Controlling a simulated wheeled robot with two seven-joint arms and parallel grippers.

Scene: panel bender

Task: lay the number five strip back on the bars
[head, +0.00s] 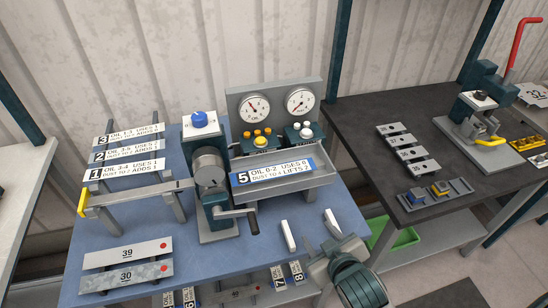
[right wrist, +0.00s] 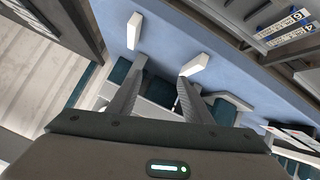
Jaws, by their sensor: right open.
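The number five strip (head: 272,172), white with a blue edge and printed text, lies on a grey metal ledge (head: 285,187) to the right of the bender's crank. The number one (head: 124,172), two (head: 127,154) and three (head: 130,135) strips lie across bars (head: 157,120) at the left. My right gripper (head: 311,230) is open and empty over the table's front right, in front of and apart from the five strip. Its white-tipped fingers spread wide in the right wrist view (right wrist: 166,48). My left gripper is not in view.
The bender (head: 210,175) with its crank stands mid-table, beside a gauge panel (head: 275,105). A dark side table (head: 360,118) stands right. Blue table (head: 262,255) is bare around the gripper's left.

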